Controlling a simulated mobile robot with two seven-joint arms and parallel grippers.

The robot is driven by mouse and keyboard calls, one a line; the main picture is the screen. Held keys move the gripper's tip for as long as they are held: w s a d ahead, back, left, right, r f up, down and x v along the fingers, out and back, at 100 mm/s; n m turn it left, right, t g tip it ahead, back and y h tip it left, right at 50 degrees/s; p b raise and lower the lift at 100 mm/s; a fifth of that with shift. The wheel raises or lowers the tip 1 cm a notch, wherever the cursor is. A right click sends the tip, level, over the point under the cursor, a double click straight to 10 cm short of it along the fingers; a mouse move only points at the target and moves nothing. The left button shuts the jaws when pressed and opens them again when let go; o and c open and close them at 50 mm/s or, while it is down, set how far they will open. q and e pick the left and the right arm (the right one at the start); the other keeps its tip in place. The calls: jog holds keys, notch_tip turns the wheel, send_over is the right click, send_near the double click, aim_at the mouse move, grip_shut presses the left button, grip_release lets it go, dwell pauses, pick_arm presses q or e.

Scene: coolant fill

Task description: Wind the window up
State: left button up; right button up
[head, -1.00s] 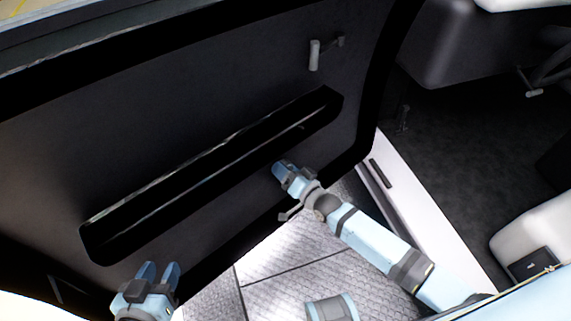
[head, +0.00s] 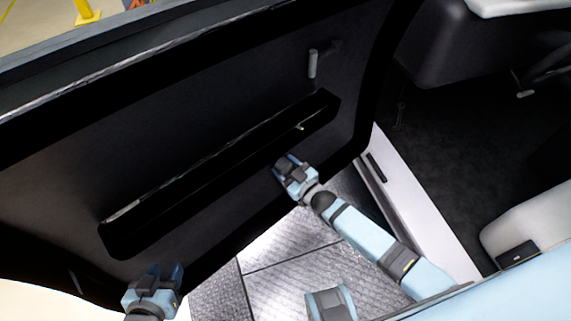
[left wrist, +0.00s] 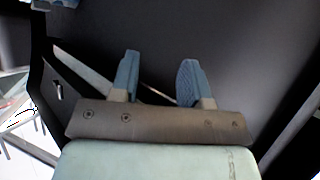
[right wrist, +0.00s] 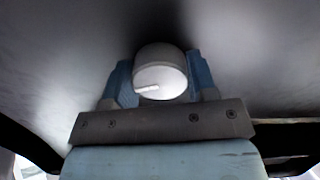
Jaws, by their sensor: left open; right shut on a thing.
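The dark door's inner panel (head: 220,120) fills much of the head view. A small grey handle (head: 313,63) on a short arm sits on its upper right. My right gripper (head: 286,163) is at the panel below the long pocket. In the right wrist view its fingers are shut on a pale grey round knob (right wrist: 160,75) with a light mark on its face. That knob is hidden in the head view. My left gripper (head: 165,272) is open and empty near the panel's lower left; its spread fingers also show in the left wrist view (left wrist: 160,80).
A long black door pocket (head: 220,175) juts out between the handle and my right gripper. The white door sill (head: 410,205) and a light seat (head: 530,230) lie to the right. Tiled floor (head: 290,245) shows below. A yellow post (head: 86,12) stands beyond the door.

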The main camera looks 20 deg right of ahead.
jog(key=n, duration=0.3)
jog(key=shift+n+p, duration=0.3)
jog(key=shift+n, duration=0.1)
jog(key=n, duration=0.3)
jog(key=shift+n, duration=0.3)
jog(key=n, duration=0.3)
jog(key=shift+b, duration=0.3)
jog(key=shift+n+b, duration=0.35)
jog(key=shift+n, duration=1.45)
jog(key=o, duration=0.9)
